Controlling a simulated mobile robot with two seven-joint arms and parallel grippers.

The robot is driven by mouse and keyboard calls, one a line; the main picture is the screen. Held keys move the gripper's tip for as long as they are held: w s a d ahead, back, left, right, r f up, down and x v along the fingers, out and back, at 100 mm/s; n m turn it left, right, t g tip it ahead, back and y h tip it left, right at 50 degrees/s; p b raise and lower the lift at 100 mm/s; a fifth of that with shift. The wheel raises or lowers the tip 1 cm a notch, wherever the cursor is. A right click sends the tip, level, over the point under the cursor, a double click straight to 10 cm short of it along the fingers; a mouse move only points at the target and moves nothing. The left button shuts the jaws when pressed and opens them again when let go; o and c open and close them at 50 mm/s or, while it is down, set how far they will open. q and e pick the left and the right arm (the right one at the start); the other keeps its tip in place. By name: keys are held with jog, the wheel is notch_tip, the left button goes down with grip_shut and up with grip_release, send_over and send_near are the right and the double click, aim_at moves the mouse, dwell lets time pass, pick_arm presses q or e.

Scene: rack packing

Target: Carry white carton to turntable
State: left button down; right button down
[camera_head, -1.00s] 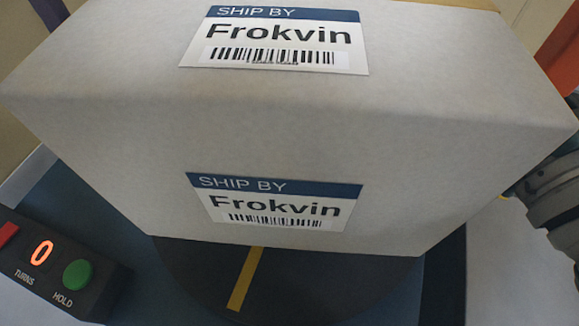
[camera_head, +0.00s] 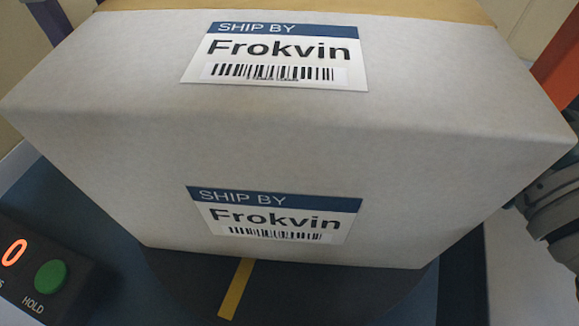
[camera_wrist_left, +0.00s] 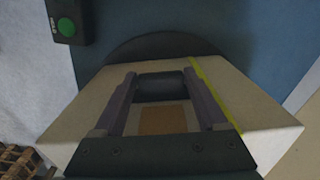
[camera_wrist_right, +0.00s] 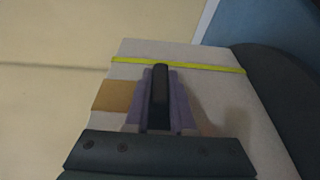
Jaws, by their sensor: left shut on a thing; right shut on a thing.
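The white carton (camera_head: 290,150) fills the middle of the head view, with "SHIP BY Frokvin" labels on its top and front. It hangs over the dark turntable (camera_head: 190,295), which has a yellow stripe; I cannot tell whether they touch. My left gripper (camera_wrist_left: 158,78) is shut on the carton (camera_wrist_left: 75,125) in the left wrist view, with the turntable (camera_wrist_left: 150,43) beyond it. My right gripper (camera_wrist_right: 160,75) is shut on the carton (camera_wrist_right: 215,95) in the right wrist view, with the turntable (camera_wrist_right: 270,62) at the right. The gripped spots are partly hidden.
A black control box (camera_head: 75,295) with a red 0 display and a green HOLD button stands left of the turntable. It also shows in the left wrist view (camera_wrist_left: 72,12). The blue surface (camera_head: 60,205) around the turntable looks clear.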

pick_arm(q)
jog(key=shift+c, duration=1.7)
grip_release()
jog(key=shift+f, duration=0.2)
pick_arm(e)
jog(key=c, duration=1.2)
grip_release()
jog(key=shift+f, duration=0.1)
pick_arm(q)
jog(key=o, duration=0.3)
jog(key=shift+w+r, duration=0.1)
pick_arm(e)
jog(key=o, duration=0.3)
jog(key=shift+w, duration=0.15)
pick_arm(q)
jog(key=shift+o, duration=0.2)
pick_arm(e)
jog(key=shift+o, duration=0.7)
pick_arm(q)
notch_tip(320, 180, up, 12)
pick_arm(e)
jog(key=v, duration=1.2)
